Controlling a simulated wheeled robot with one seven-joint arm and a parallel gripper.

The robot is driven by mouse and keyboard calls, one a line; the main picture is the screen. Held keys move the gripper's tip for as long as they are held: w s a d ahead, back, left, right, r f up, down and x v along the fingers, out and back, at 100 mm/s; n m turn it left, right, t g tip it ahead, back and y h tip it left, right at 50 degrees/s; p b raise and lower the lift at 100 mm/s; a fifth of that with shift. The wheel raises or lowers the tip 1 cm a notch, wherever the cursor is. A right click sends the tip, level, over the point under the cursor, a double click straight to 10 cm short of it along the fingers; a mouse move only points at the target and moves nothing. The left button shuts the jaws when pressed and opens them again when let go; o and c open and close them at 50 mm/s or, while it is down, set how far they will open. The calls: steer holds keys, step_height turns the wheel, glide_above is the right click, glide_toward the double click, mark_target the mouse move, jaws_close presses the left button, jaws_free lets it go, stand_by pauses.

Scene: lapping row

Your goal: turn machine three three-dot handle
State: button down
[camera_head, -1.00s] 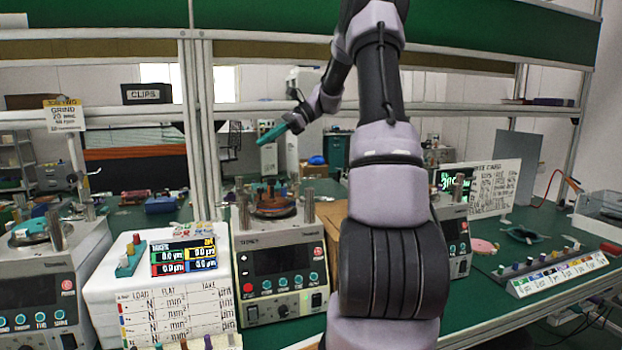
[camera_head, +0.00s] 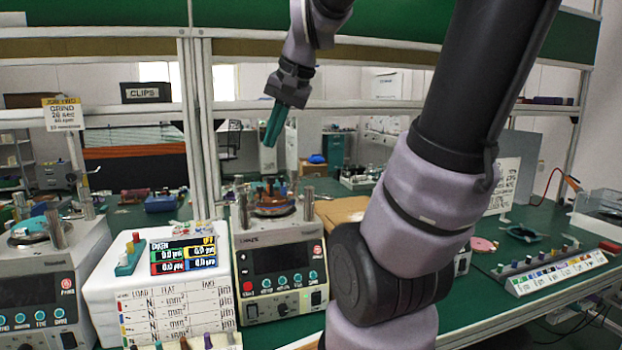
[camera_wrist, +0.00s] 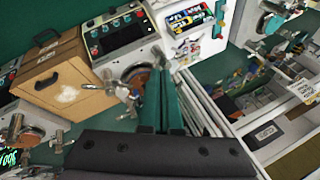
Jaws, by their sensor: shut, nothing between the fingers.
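Lapping machines stand along the green bench. The middle machine (camera_head: 280,262) has a dark screen, a row of teal buttons, a red button and a round plate (camera_head: 270,205) on top with metal posts beside it. Another machine (camera_head: 38,285) stands at the left, and a third (camera_head: 461,262) is mostly hidden behind my arm. I cannot read machine numbers or make out a three-dot handle. My gripper (camera_head: 273,135) points down, shut and empty, above and behind the middle machine's plate. In the wrist view its teal fingers (camera_wrist: 160,88) reach near a machine's plate (camera_wrist: 137,78).
A white box (camera_head: 165,290) with a chart and small display stands between the left and middle machines. A brown box (camera_wrist: 65,88) sits beside the machine in the wrist view. Shelf uprights (camera_head: 203,120) rise behind the bench. A labelled peg rack (camera_head: 550,272) lies at right.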

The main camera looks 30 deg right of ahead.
steer(key=w+d+f+n+t+h, duration=0.2)
steer(key=w+d+f+h, duration=0.1)
steer(key=d, duration=0.3)
steer(key=n+t+h, duration=0.1)
steer(key=t+h, duration=0.1)
glide_toward(311, 176)
steer(key=w+f, duration=0.1)
steer(key=f, duration=0.1)
steer(key=w+f, duration=0.1)
steer(key=f, duration=0.1)
steer(key=w+f, duration=0.1)
steer(key=f, duration=0.1)
steer(key=shift+d+f, duration=0.1)
steer(key=shift+d, duration=0.05)
steer(key=shift+w+d, duration=0.2)
steer(key=shift+w, duration=0.45)
steer(key=shift+w+d+r, duration=0.2)
steer(key=shift+w+d, duration=0.05)
steer(key=shift+w, duration=0.3)
steer(key=shift+d+r, duration=0.15)
steer(key=shift+d, duration=0.05)
steer(key=shift+w, duration=0.1)
